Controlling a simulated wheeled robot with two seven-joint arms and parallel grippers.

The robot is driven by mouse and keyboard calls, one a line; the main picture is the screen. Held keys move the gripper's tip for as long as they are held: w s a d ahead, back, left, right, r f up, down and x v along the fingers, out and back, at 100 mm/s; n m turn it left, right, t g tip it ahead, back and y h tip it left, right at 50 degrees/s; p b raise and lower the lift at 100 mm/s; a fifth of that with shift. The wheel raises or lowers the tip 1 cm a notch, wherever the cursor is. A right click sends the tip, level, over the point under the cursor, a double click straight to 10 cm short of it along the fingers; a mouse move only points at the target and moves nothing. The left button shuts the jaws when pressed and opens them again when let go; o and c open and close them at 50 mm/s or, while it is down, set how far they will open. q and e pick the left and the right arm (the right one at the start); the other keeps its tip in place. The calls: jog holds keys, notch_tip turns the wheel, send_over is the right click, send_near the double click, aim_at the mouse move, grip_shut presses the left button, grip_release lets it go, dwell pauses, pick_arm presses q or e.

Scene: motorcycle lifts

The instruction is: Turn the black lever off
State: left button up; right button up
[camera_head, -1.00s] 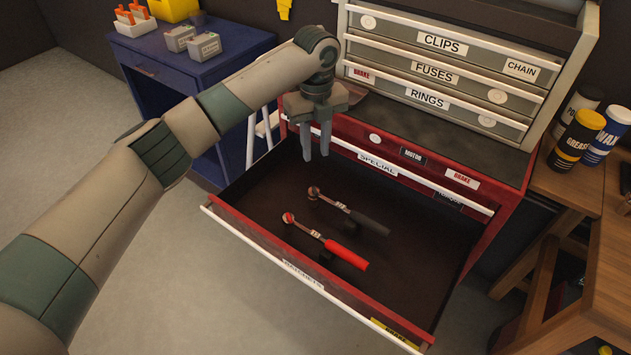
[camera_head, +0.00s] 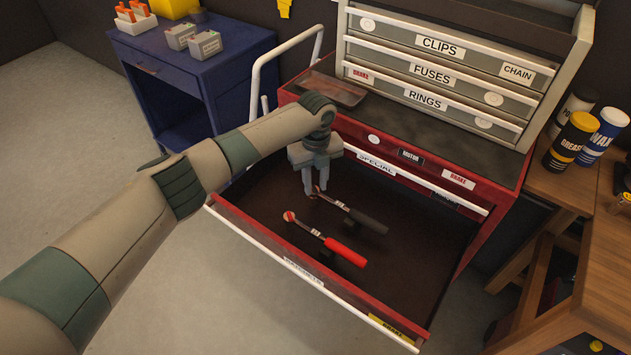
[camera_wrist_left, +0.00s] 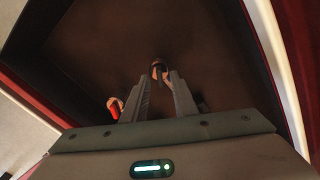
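A ratchet with a black handle (camera_head: 367,220) lies in the open red drawer (camera_head: 440,285). Its metal head is right at my left gripper's fingertips. My left gripper (camera_head: 315,190) points down into the drawer, fingers apart. In the left wrist view, the gripper (camera_wrist_left: 160,82) shows a gap between its fingers, with the black ratchet's head (camera_wrist_left: 158,68) just ahead of the gap; its handle is mostly hidden by a finger. A ratchet with a red handle (camera_head: 345,252) lies nearer the drawer front; it also shows in the left wrist view (camera_wrist_left: 115,107). My right gripper is not in view.
A grey drawer cabinet (camera_head: 430,75) stands on the red chest behind the drawer. A blue cabinet (camera_head: 195,75) stands at the back left. A wooden bench (camera_head: 605,240) with several bottles is at the right. Drawer walls surround the ratchets.

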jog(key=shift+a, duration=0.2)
pick_arm(q)
grip_shut()
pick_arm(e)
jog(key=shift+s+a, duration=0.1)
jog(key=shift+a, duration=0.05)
